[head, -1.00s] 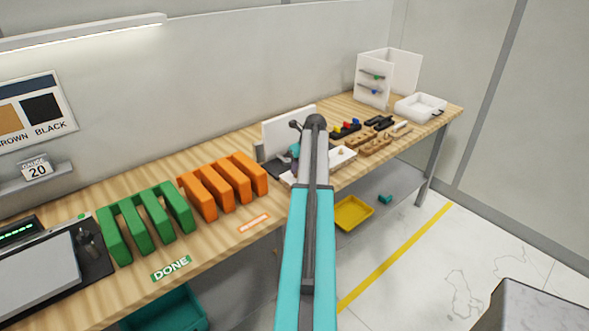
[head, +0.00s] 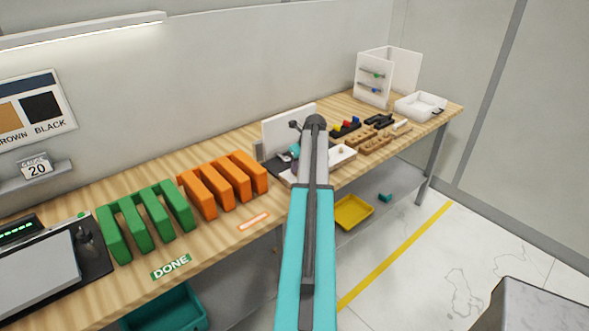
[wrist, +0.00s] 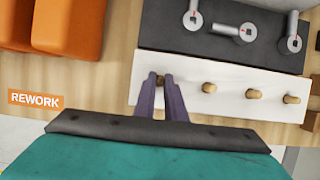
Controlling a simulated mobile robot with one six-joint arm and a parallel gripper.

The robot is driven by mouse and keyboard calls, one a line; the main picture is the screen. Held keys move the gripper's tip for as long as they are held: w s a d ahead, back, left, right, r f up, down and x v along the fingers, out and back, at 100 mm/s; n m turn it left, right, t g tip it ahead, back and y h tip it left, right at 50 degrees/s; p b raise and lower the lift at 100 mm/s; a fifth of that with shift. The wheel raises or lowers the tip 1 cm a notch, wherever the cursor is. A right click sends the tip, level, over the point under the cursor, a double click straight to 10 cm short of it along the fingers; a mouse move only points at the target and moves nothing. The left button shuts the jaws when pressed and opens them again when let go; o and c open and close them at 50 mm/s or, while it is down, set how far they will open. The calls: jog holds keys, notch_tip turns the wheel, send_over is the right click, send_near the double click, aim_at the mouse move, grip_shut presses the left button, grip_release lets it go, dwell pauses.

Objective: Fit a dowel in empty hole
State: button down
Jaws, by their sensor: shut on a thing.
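A white board (wrist: 200,108) lies flat in the wrist view, with a row of wooden dowels standing up from it. Three dowels, the left one (wrist: 208,88), the middle one (wrist: 252,94) and the right one (wrist: 291,99), stand clear of me. My gripper (wrist: 160,80) is at the left end of this row, its purple fingers shut on a dowel (wrist: 160,77). The fingers hide its lower part, so I cannot tell how deep it sits in the board. In the head view my arm partly covers the white board (head: 345,157).
A dark fixture plate with grey clamps (wrist: 245,33) borders the board's far edge. Orange racks (head: 222,186) and a REWORK label (wrist: 36,99) are to the left. Wooden blocks (head: 375,145) lie to the right on the bench.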

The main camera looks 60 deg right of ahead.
jog(key=shift+f, duration=0.3)
dwell(0.6)
jog(key=c, duration=1.7)
grip_release()
jog(key=shift+c, duration=0.2)
jog(key=shift+r, duration=0.1)
jog(key=shift+s+r+p, duration=0.2)
jog(key=shift+r+p, duration=1.2)
jog(key=shift+r, duration=1.05)
jog(key=shift+s+f, duration=0.1)
